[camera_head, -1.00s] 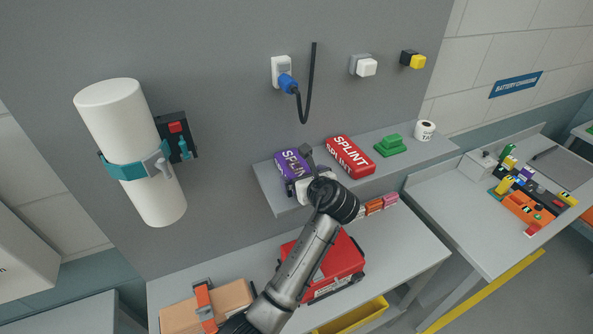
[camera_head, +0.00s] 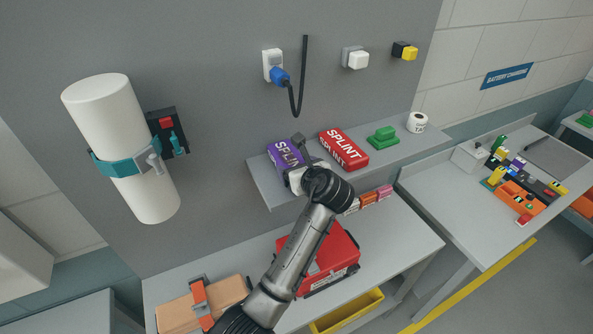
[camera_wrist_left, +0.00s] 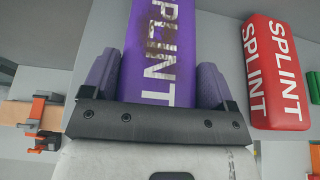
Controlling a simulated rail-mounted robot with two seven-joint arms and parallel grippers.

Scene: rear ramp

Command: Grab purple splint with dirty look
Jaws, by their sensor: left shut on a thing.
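The purple splint (camera_head: 283,152) lies on the grey wall shelf (camera_head: 271,197), left of the red splint (camera_head: 344,148). In the left wrist view the purple splint (camera_wrist_left: 153,50) sits between the two fingers of my left gripper (camera_wrist_left: 153,82), with brownish smudges over its white lettering. My left gripper (camera_head: 297,163) is shut on it from the front, and my wrist hides its near end in the head view. Whether it touches the shelf cannot be told. The red splint (camera_wrist_left: 271,72) is beside it in the wrist view and looks clean. My right gripper is not in view.
A green stacked item (camera_head: 382,138) and a white tape roll (camera_head: 417,122) stand farther right on the shelf. Below are a red case (camera_head: 330,262) and a strapped cardboard box (camera_head: 225,300) on a bench. A blue plug with a black cable (camera_head: 282,78) is on the wall above.

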